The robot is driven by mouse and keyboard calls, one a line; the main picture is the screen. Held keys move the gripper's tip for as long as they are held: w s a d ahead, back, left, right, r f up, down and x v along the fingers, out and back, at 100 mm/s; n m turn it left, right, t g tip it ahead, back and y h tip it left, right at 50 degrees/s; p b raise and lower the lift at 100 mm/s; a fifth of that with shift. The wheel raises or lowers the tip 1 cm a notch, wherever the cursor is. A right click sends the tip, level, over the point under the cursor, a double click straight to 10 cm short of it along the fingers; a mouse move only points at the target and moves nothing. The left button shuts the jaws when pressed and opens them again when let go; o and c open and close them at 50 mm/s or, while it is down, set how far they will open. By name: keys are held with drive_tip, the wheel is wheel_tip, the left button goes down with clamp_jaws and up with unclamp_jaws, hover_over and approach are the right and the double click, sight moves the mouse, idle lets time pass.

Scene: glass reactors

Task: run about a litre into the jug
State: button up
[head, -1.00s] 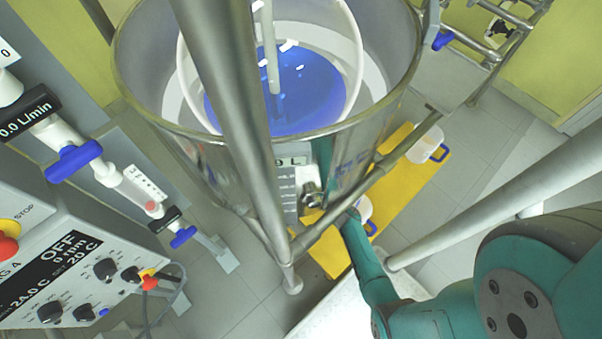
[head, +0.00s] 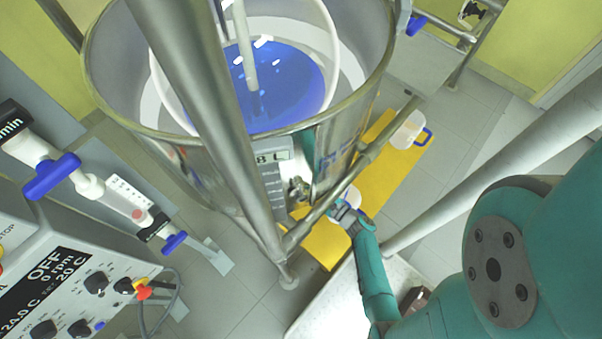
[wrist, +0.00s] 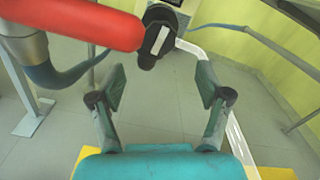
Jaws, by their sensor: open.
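The glass reactor (head: 372,75) holds blue liquid (head: 290,85) around a stirrer shaft. Its level display (head: 272,157) ends in "8 L"; a frame post hides the rest. A metal outlet fitting (head: 297,188) shows low on the vessel's front. A white jug (head: 352,194) is partly hidden under the vessel, behind my gripper. Another white jug with a blue handle (head: 410,129) stands further right. My gripper (head: 343,211) is low at the vessel's front right. In the wrist view my gripper (wrist: 162,86) is open and empty, with floor between its fingers.
A yellow mat (head: 383,175) lies under the jugs. A large red cylinder (wrist: 75,22) and a black round part (wrist: 158,42) are close ahead in the wrist view. Frame posts (head: 195,70) surround the vessel. A control box (head: 75,285) reading OFF stands left.

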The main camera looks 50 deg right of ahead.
drive_tip(key=shift+s, duration=0.9)
drive_tip(key=w+m, duration=0.3)
drive_tip(key=w, duration=0.8)
drive_tip(key=shift+m, duration=0.3)
drive_tip(key=c, duration=1.2)
